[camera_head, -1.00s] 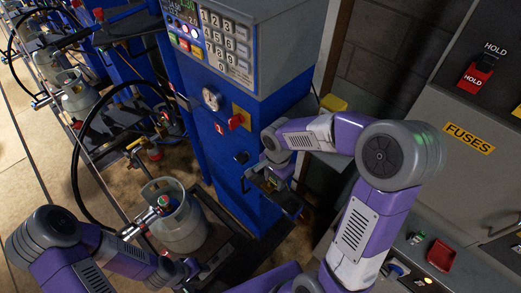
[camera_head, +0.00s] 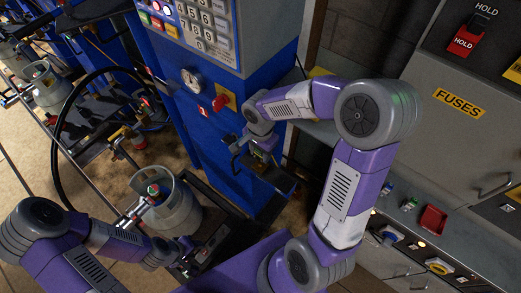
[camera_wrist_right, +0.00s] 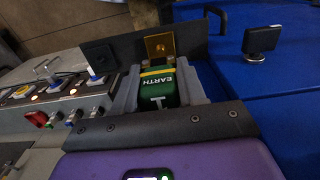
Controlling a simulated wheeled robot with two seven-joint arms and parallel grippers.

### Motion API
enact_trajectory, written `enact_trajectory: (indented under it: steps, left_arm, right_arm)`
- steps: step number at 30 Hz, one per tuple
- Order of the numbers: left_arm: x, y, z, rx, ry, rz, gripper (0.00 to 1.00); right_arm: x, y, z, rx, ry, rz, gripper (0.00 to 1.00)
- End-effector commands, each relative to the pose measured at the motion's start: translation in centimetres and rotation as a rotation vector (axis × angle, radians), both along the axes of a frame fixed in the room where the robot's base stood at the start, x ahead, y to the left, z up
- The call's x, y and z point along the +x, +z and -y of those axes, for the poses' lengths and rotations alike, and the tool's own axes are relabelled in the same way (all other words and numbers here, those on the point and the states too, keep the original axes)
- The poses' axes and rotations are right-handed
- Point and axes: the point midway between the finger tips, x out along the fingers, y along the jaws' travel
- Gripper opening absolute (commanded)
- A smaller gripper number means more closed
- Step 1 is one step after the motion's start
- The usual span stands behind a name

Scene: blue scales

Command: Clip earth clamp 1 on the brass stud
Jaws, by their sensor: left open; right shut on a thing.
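My right gripper (camera_wrist_right: 160,92) is shut on the green earth clamp (camera_wrist_right: 158,88), which has a yellow stripe and EARTH lettering. In the right wrist view, the brass stud (camera_wrist_right: 160,45) sits on a square brass plate just beyond the clamp's front end. Whether the clamp touches the stud cannot be told. In the head view, my right gripper (camera_head: 264,164) is low beside the blue column, and the stud cannot be made out. My left gripper (camera_head: 193,258) is open, low in front of the grey gas cylinder (camera_head: 172,207).
The blue column (camera_head: 215,150) has a keypad, gauge and red knob (camera_head: 222,101). A black square plate (camera_wrist_right: 98,55) is left of the brass one. The grey FUSES cabinet (camera_head: 440,130) and switch panel (camera_head: 410,235) stand at right.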

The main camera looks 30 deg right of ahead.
Motion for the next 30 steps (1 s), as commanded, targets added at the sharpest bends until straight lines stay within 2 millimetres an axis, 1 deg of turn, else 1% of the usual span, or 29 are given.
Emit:
enact_trajectory:
  steps: [1, 3, 9, 12, 17, 30]
  left_arm:
    - [0.0, -0.6, 0.0, 0.000, 0.000, 0.000, 0.43]
    - [0.0, -1.1, 0.0, 0.000, 0.000, 0.000, 0.43]
    - [0.0, -2.4, 0.0, 0.000, 0.000, 0.000, 0.43]
    - [0.0, -2.8, 0.0, 0.000, 0.000, 0.000, 0.43]
    - [0.0, -3.0, 0.0, 0.000, 0.000, 0.000, 0.43]
    - [0.0, -2.9, 0.0, 0.000, 0.000, 0.000, 0.43]
  right_arm:
    - [0.0, -0.8, 0.0, 0.001, 0.000, -0.001, 0.00]
    - [0.0, -1.5, 0.0, 0.001, 0.001, -0.001, 0.00]
    - [0.0, -3.3, 0.0, 0.001, -0.001, 0.001, 0.00]
    - [0.0, -3.9, 0.0, 0.000, -0.001, 0.000, 0.00]
    - [0.0, -4.3, 0.0, 0.000, -0.001, 0.001, 0.00]
    - [0.0, -4.2, 0.0, 0.000, 0.000, 0.001, 0.00]
